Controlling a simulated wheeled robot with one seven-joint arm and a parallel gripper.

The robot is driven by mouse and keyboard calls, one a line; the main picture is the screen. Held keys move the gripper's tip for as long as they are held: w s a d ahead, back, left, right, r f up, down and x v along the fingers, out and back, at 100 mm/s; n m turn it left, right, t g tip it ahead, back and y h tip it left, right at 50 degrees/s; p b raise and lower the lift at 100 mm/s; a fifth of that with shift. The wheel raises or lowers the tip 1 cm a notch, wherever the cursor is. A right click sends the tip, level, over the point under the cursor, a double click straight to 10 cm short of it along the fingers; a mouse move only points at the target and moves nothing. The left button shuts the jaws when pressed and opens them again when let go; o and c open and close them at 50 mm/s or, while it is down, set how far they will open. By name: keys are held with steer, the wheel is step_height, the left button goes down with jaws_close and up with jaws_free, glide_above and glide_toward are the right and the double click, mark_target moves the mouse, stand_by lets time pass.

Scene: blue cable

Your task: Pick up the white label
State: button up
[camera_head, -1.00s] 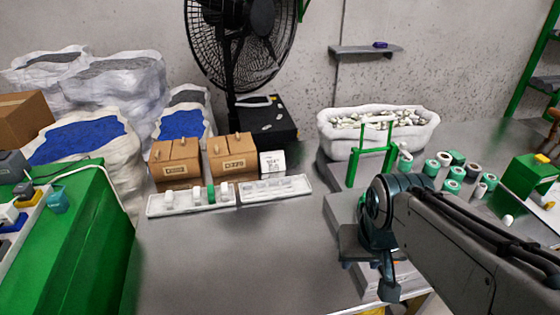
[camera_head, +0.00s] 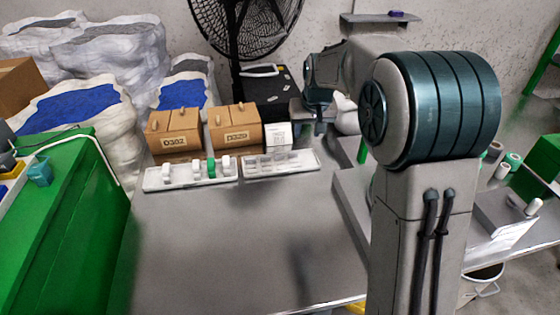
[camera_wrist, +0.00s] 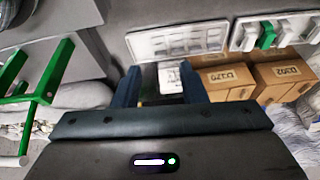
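The white label (camera_head: 278,137) is a small upright white card with dark print. It stands on the grey table, right of two brown boxes and behind a white tray. In the wrist view the white label (camera_wrist: 170,80) shows between my fingers, some way beyond them, with its lower part hidden. My gripper (camera_head: 319,127) is up and to the right of the label in the head view. In the wrist view my gripper (camera_wrist: 160,82) has its two fingers apart with nothing held between them.
Brown boxes (camera_head: 236,128) stand left of the label. A black case (camera_head: 268,87) and a fan (camera_head: 243,25) are behind. A green frame (camera_wrist: 40,85) is beside my gripper. The table's front middle (camera_head: 230,245) is clear.

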steer(key=n+b, duration=0.1)
steer(key=b, duration=0.1)
glide_toward(279, 155)
steer(key=x, duration=0.3)
steer(key=shift+s+f, duration=0.1)
steer(key=shift+s, duration=0.15)
steer(key=shift+w+x, duration=0.2)
steer(key=shift+x, duration=2.7)
steer(key=c, duration=0.6)
